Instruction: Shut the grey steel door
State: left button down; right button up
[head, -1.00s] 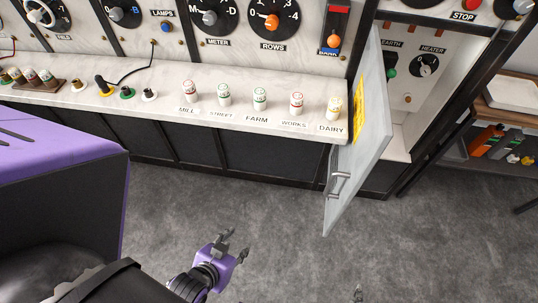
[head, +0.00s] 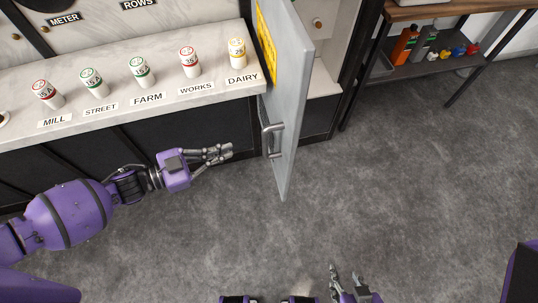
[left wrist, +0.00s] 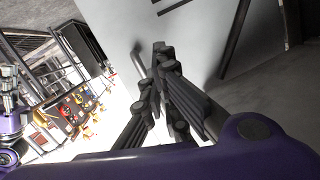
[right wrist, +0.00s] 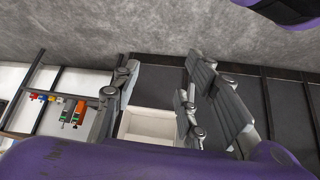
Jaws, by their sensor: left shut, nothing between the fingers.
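The grey steel door (head: 291,110) stands open, swung out from the bench front and seen nearly edge-on. Its metal handle (head: 272,138) is on the left face, below a yellow label. My left gripper (head: 228,152) is shut and empty, just left of the handle with a small gap in the head view. In the left wrist view its closed fingers (left wrist: 158,62) point at the pale door face (left wrist: 195,40), and they partly hide the handle (left wrist: 139,62). My right gripper (head: 347,272) is open and empty, low over the floor, right of and nearer than the door.
The bench top (head: 130,105) carries several labelled cylinders; the dairy one (head: 237,53) stands close to the door. The pale recess (head: 322,70) behind the door is open. A shelf unit (head: 425,62) with bottles stands at right. The grey floor (head: 400,190) is clear.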

pick_arm(q)
jog(key=s+r+g+h, duration=0.3)
jog(key=s, duration=0.2)
jog(key=p, duration=0.2)
send_near(286, 153)
jog(key=x, duration=0.5)
jog(key=shift+d, duration=0.35)
jog(key=shift+w+d, duration=0.2)
jog(key=shift+d, duration=0.35)
pick_arm(e)
jog(key=shift+w+d+r, duration=0.1)
jog(key=shift+w+r, duration=0.15)
jog(key=shift+r, duration=0.45)
jog(key=shift+w+r, duration=0.2)
jog(key=shift+r, duration=0.45)
